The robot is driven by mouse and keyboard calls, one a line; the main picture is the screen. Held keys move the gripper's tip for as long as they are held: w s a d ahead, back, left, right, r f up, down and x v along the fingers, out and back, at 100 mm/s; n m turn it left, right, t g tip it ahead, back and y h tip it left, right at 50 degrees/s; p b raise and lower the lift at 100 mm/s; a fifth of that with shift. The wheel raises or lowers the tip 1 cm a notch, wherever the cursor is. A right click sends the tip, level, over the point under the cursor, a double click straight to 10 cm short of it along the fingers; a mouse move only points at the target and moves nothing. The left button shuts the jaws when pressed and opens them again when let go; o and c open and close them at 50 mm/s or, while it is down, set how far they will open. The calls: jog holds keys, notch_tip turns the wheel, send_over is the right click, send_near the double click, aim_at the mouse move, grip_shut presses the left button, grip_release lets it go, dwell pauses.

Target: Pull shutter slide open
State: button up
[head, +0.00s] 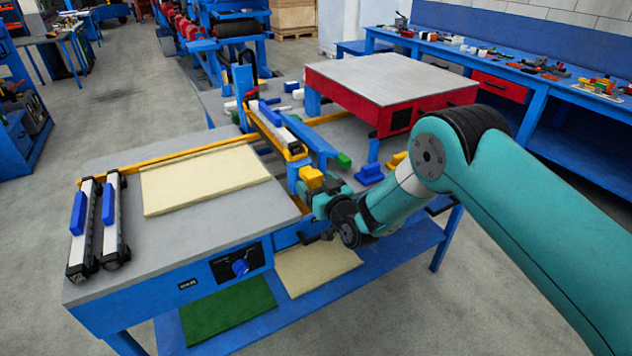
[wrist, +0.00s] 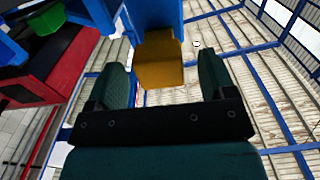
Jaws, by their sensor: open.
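A yellow block (head: 311,178) sits at the right end of the grey-topped workbench, by the blue frame; it looks like the shutter slide's handle, though I cannot be sure. In the wrist view the yellow block (wrist: 160,62) hangs on a blue piece (wrist: 153,15), ahead of and between my two fingers. My gripper (head: 318,200) is close to the block in the head view. In the wrist view my gripper (wrist: 163,82) is open, with a gap on each side of the block. Whether the fingertips overlap it in depth is unclear.
A cream panel (head: 205,178) lies on the grey-topped bench (head: 160,245), with two black-and-white rails (head: 111,218) at its left. A red-sided table (head: 440,107) stands behind. Below are a green sheet (head: 228,305) and another cream sheet (head: 318,268). Floor is free at front right.

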aim_at(316, 184)
jog(key=c, duration=0.8)
jog(key=shift+s+d, duration=0.15)
jog(key=shift+s, duration=0.05)
jog(key=shift+b+v, duration=0.75)
jog(key=shift+v, duration=0.4)
jog(key=shift+s+f+b, duration=0.1)
jog(key=shift+s+b, duration=0.05)
jog(key=shift+b, duration=0.15)
jog(key=shift+b+v, duration=0.85)
jog(key=shift+b, duration=0.55)
jog(key=o, duration=0.8)
